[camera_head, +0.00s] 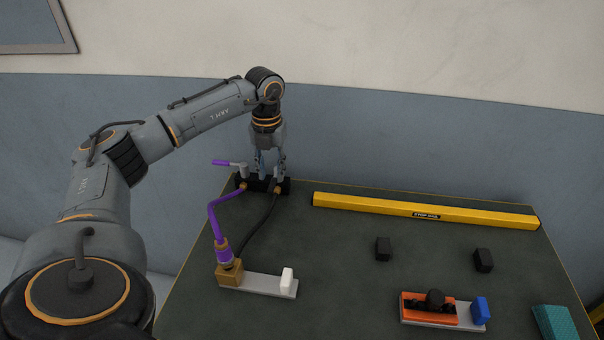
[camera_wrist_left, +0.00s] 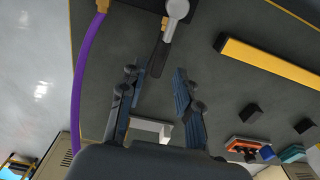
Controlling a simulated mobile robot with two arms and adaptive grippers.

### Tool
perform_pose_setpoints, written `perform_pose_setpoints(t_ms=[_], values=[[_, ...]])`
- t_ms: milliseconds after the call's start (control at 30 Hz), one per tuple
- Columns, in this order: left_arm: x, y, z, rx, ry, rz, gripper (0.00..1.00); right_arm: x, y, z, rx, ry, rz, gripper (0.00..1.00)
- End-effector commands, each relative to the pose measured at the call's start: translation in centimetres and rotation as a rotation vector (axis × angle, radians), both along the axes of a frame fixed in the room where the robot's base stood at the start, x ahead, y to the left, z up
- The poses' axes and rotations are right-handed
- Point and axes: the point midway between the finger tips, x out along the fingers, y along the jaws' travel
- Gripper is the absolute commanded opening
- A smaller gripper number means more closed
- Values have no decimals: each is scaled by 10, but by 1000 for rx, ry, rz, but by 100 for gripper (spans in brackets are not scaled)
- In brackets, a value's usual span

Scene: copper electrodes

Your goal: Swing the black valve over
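My left gripper (camera_head: 269,168) points down over the block at the table's back left. My right gripper is not in view.
A purple lever (camera_head: 222,162) sticks out left beside my gripper. A purple hose (camera_head: 212,212) and black hose (camera_head: 258,225) run forward from the block. A yellow bar (camera_head: 425,211) lies along the back. Two black blocks (camera_head: 383,249) and an orange device (camera_head: 428,309) stand right.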

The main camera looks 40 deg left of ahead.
Motion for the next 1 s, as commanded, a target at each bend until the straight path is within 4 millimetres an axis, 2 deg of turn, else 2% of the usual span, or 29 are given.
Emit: perform_pose_setpoints(t_ms=[33, 267, 333, 900, 967, 1000], values=[[0, 0, -12, 0, 1, 1, 33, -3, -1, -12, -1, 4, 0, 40], [0, 0, -40, 0, 1, 1, 33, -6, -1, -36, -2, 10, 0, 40], [0, 0, -32, 0, 0, 1, 33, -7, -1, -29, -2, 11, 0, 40], [0, 0, -39, 0, 0, 0, 33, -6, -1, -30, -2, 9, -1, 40], [0, 0, -39, 0, 0, 0, 23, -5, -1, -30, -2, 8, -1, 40], [0, 0, -39, 0, 0, 0, 15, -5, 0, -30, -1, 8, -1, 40]])
